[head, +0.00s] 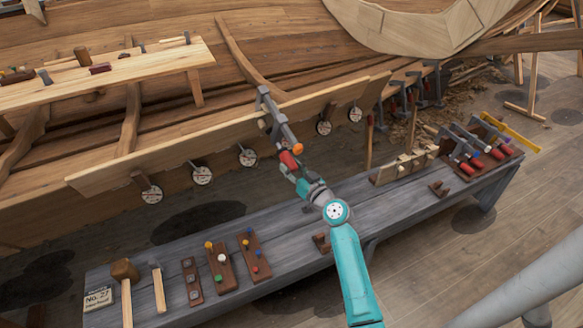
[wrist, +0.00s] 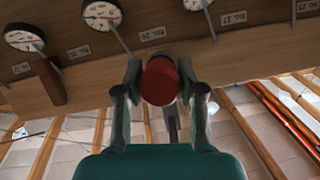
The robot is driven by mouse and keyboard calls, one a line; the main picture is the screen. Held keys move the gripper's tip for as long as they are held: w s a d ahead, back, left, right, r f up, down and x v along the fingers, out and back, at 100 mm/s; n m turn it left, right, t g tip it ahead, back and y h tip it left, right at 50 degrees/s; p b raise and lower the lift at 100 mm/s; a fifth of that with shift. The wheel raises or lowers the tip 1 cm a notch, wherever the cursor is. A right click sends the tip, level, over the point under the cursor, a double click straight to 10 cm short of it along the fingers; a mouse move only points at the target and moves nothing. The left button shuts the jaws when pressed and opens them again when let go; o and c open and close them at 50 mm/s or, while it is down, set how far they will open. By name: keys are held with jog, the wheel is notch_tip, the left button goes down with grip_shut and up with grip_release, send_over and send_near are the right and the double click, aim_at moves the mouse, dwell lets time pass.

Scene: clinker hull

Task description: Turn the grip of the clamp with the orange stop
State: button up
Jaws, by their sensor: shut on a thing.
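The clamp (head: 272,112) is a grey bar clamp set on the upper edge of the hull plank, with an orange stop (head: 297,148) at its lower end. Its red grip (head: 288,160) points down toward my arm. My gripper (head: 290,169) is shut on the red grip. In the wrist view the round red grip end (wrist: 160,82) sits between the two fingers of my gripper (wrist: 160,88), and the grip hides most of the clamp behind it. The jaw contact on the plank is too small to tell.
The plank (head: 225,137) carries several round dials (head: 202,176) and numbered labels (wrist: 152,34). Below it stands a grey bench (head: 170,262) with peg boards (head: 220,268) and mallets (head: 125,275). More red-gripped clamps (head: 468,155) lie on a rack at the bench's right end.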

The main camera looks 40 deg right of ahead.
jog(key=shift+m+y, duration=0.9)
jog(key=shift+m, duration=0.1)
jog(key=shift+m+t+y, duration=0.6)
jog(key=shift+m+y, duration=0.6)
jog(key=shift+m, duration=0.2)
jog(key=o, duration=1.1)
jog(key=shift+o, duration=0.2)
jog(key=shift+s, duration=0.1)
jog(key=s+d+f, duration=0.1)
jog(key=s, duration=1)
jog(key=shift+s+d+f, duration=0.25)
jog(key=shift+s, duration=0.05)
